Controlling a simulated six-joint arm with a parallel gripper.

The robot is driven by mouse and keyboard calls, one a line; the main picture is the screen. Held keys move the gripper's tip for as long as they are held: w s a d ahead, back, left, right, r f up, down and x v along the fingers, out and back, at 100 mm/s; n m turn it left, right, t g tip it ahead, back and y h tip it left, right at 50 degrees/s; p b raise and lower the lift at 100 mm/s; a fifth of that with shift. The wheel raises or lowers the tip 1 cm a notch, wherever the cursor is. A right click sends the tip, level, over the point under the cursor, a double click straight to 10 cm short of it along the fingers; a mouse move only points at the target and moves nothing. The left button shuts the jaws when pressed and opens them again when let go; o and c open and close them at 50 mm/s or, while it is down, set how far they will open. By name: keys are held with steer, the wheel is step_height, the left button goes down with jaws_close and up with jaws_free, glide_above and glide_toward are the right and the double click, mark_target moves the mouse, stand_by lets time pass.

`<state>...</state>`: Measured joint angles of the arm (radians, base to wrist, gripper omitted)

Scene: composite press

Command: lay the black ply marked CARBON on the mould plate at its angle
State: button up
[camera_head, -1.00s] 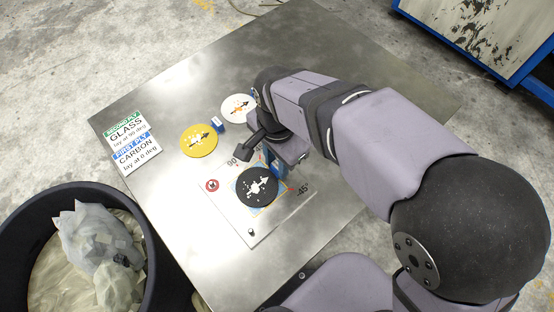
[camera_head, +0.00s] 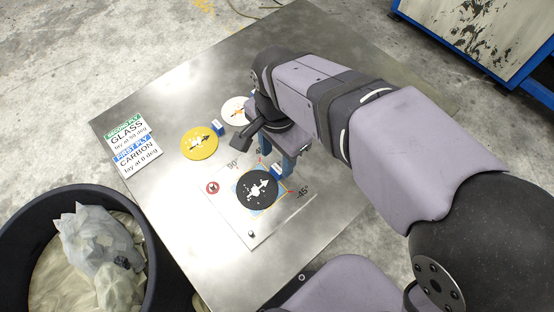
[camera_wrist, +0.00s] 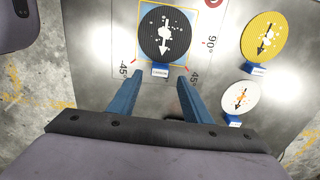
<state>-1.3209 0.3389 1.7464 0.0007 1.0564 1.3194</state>
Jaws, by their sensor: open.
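The round black ply (camera_head: 257,189) lies on the white mould plate (camera_head: 262,232), over its blue and yellow outlined square. It bears a white arrow and a small blue tag. In the wrist view the black ply (camera_wrist: 165,33) sits ahead of my gripper (camera_wrist: 155,80), its arrow pointing towards the tag between the fingers' line. The plate (camera_wrist: 120,60) shows angle marks, with 90° and 45° readable. My gripper (camera_head: 283,165) is open and empty, its blue fingers apart from the ply, near the tag.
A yellow ply (camera_head: 199,143) and a white ply (camera_head: 236,110) lie on the metal table (camera_head: 350,60). A sign (camera_head: 135,145) reads FIRST PLY CARBON lay at 0 deg, SECOND PLY GLASS lay at 90 deg. A black bin (camera_head: 165,275) stands at lower left.

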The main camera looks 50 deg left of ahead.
step_height(320, 180, up, 8)
steer(key=shift+f+p, duration=0.2)
steer(key=shift+p, duration=0.15)
steer(key=w+d+f, duration=0.3)
steer(key=w+d, duration=0.5)
steer(key=d, duration=0.1)
steer(key=w+d+f, duration=0.3)
steer(key=w+d, duration=0.4)
steer(key=d, duration=0.3)
steer(key=s+d+f, duration=0.1)
steer(key=d+f, duration=0.2)
steer(key=d, duration=0.7)
steer(key=s+d+f, duration=0.2)
steer(key=d+f, duration=0.1)
steer(key=d, duration=0.8)
steer(key=shift+f, duration=0.15)
steer(key=shift+s, duration=0.1)
